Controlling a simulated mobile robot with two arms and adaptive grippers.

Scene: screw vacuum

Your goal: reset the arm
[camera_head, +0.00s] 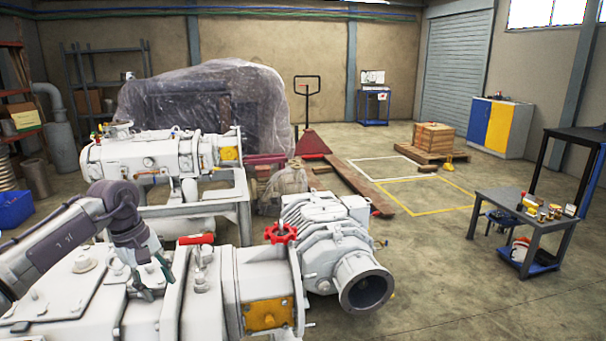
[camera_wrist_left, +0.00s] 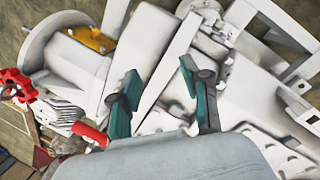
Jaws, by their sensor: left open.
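My left arm comes in from the left in the head view, and its left gripper (camera_head: 153,278) hangs over the near white vacuum pump (camera_head: 85,305). In the left wrist view the two teal fingers (camera_wrist_left: 162,105) are spread apart with nothing between them. The pump's white housing lies beyond the fingers. Whether the fingertips touch it cannot be told. A red handwheel (camera_head: 281,233) is further right. My right gripper is not in view.
A second white pump (camera_head: 160,155) on a frame stands behind. A grey table (camera_head: 530,215) with small items stands at far right. The floor between is largely clear.

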